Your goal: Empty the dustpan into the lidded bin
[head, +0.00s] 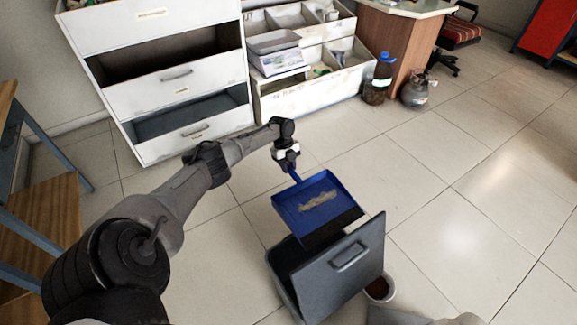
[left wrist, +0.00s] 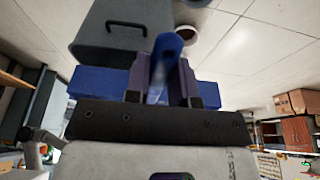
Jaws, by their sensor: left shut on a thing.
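My left gripper (head: 290,163) is shut on the handle of the blue dustpan (head: 287,207). The left wrist view shows the fingers (left wrist: 165,85) on either side of the blue handle (left wrist: 168,50), with the pan (left wrist: 88,85) partly hidden behind the gripper. A light brown heap of debris (head: 318,201) lies in the pan. The pan's dark front edge is above the grey bin (head: 287,285), over its back side. The bin's lid (head: 335,278), with a bar handle, looks tilted up, and a dark gap shows beside it. My right gripper is not in view.
A small pot with brown contents (head: 380,288) stands close to the bin's right side. A white drawer cabinet (head: 170,98) with open drawers and a parts shelf (head: 305,97) stand behind. A wooden-topped bench is at left. The tiled floor at right is clear.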

